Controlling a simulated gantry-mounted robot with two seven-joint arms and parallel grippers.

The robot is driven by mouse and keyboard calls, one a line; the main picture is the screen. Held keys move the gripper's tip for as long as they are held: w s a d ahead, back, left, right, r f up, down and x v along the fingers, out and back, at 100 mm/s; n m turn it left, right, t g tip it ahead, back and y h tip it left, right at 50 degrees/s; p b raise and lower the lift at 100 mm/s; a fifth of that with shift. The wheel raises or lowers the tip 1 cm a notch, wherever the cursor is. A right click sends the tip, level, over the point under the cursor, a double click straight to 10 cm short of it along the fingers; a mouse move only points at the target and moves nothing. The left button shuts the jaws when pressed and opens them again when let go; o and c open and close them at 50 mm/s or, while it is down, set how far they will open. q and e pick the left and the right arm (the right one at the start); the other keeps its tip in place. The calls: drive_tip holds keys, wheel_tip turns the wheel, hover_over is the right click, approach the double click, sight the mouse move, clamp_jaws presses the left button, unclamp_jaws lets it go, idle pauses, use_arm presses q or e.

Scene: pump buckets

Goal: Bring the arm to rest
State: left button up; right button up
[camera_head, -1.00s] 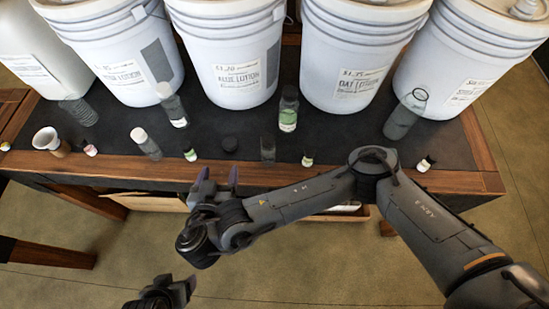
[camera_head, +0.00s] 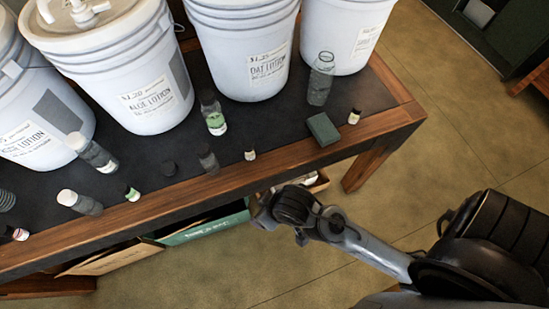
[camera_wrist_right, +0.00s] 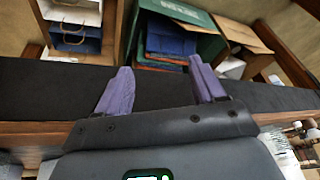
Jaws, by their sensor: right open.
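My right arm comes in from the right in the head view. Its wrist end (camera_head: 264,210) is in front of the table's front edge, apart from the bottles; its fingers are hard to make out there. In the right wrist view my right gripper (camera_wrist_right: 162,88) shows two purple fingers spread apart with nothing between them. My left gripper is out of view.
A wood-edged table (camera_head: 402,116) carries large white buckets (camera_head: 248,50). Small bottles stand along its front, including a green-labelled bottle (camera_head: 214,113) and a dark green block (camera_head: 323,129). Boxes, including a green one (camera_head: 205,226), are below.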

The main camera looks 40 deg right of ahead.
drive_tip(key=s+d+f+h, duration=0.1)
drive_tip(key=s+d, duration=0.4)
drive_tip(key=d, duration=0.3)
wheel_tip(320, 180, up, 40)
drive_tip(key=p, duration=4.1)
drive_tip(key=shift+n+g, duration=0.3)
drive_tip(key=shift+n, duration=0.1)
drive_tip(key=shift+w+d, duration=0.1)
